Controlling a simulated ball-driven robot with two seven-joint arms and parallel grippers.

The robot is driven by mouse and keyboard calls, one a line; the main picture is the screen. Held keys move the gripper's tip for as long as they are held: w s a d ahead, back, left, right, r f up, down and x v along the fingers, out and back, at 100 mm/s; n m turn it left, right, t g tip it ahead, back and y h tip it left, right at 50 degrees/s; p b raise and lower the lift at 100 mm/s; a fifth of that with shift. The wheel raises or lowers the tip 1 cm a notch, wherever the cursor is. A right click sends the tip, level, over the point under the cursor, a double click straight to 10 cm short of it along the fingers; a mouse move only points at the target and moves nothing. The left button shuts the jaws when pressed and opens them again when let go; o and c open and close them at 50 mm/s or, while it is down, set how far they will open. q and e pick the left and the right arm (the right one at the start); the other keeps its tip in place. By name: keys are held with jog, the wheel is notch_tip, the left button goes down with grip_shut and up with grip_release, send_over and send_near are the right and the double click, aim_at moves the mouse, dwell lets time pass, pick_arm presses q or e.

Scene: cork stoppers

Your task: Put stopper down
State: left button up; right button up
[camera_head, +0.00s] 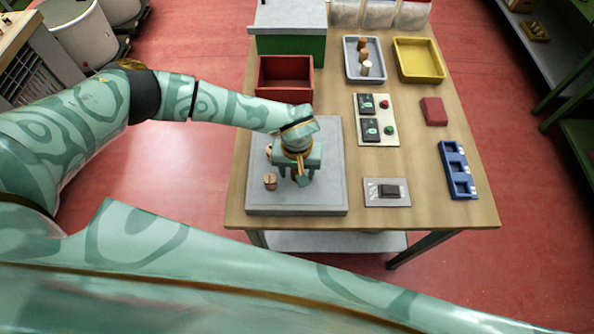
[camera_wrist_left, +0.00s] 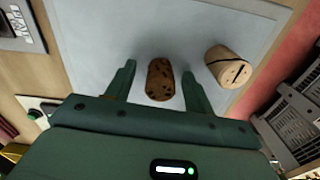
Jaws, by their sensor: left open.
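My left gripper (camera_head: 292,174) is over the grey board (camera_head: 325,204) at the table's near left. In the left wrist view its two fingers (camera_wrist_left: 160,72) are open, one on each side of a dark brown speckled stopper (camera_wrist_left: 160,80). A narrow gap shows on both sides of that stopper. A lighter cork stopper (camera_wrist_left: 228,66) with a dark line across its end is outside the fingers, to the right. A light stopper (camera_head: 270,181) also shows on the board in the head view, left of the gripper. My right gripper is not in view.
A pale tray (camera_head: 351,72) holds several stoppers at the back. Beside it is an empty yellow tray (camera_head: 419,79). A red bin (camera_head: 285,94) is behind the board. A panel with buttons (camera_head: 378,139), a red block (camera_head: 433,111) and a blue rack (camera_head: 457,170) are to the right.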

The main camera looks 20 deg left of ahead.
pick_arm(q)
jog(key=c, duration=1.1)
